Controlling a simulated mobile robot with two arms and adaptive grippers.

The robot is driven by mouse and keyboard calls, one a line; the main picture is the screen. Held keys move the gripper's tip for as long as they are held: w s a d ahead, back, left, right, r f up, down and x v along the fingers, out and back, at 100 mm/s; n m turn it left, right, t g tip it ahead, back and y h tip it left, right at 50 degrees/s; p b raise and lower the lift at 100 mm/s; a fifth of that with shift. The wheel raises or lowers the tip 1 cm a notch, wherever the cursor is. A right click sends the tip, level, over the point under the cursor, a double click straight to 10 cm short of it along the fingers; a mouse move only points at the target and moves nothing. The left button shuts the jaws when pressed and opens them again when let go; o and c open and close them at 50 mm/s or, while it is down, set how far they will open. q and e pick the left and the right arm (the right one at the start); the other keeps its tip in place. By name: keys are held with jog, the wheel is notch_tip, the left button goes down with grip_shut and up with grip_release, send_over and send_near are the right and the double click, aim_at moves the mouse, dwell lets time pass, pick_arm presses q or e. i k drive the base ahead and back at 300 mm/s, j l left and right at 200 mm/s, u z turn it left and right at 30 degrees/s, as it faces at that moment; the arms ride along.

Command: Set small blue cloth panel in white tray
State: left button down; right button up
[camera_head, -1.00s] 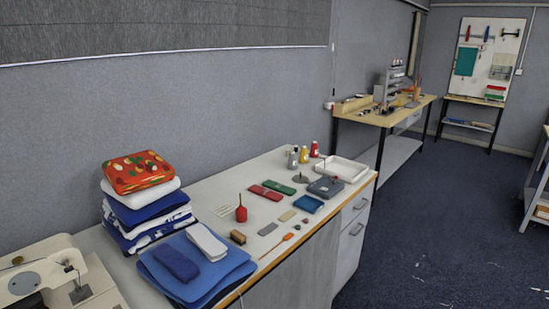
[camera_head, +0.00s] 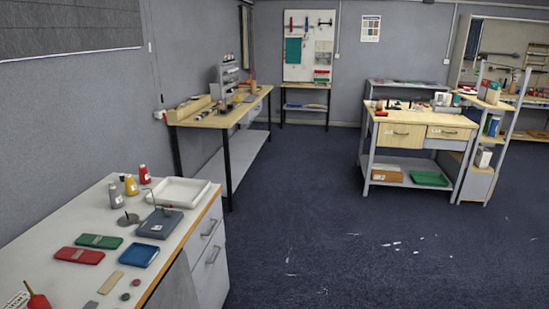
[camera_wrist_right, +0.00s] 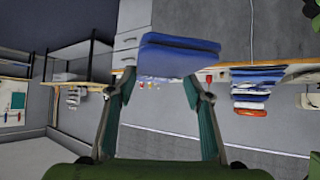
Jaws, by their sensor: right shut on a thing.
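The small blue cloth panel (camera_wrist_right: 178,55) is folded and shows in the right wrist view, between the fingertips of my right gripper (camera_wrist_right: 160,80). The gripper is shut on it and holds it clear of the table. The white tray (camera_head: 180,191) stands at the far end of the long table in the head view. It looks empty. Neither of my grippers shows in the head view, and the left one is in no view.
A grey box (camera_head: 160,224), a blue tray (camera_head: 139,256), green (camera_head: 99,241) and red (camera_head: 80,256) flat cases and several bottles (camera_head: 131,185) crowd around the tray. Drawers (camera_head: 211,255) lie below the table's edge. Open floor (camera_head: 330,230) lies to the right.

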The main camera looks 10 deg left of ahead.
aim_at(180, 194)
jog(key=i+l, duration=0.15)
jog(key=i, duration=1.45)
jog(key=i+u, duration=0.25)
jog(key=u, duration=0.15)
jog(key=i+u, duration=0.5)
jog(key=u, duration=0.25)
jog(key=i+l+u, duration=0.15)
jog(key=u, duration=0.2)
jog(key=i+u, duration=0.35)
jog(key=i+l+u, duration=0.15)
jog(key=u, duration=0.2)
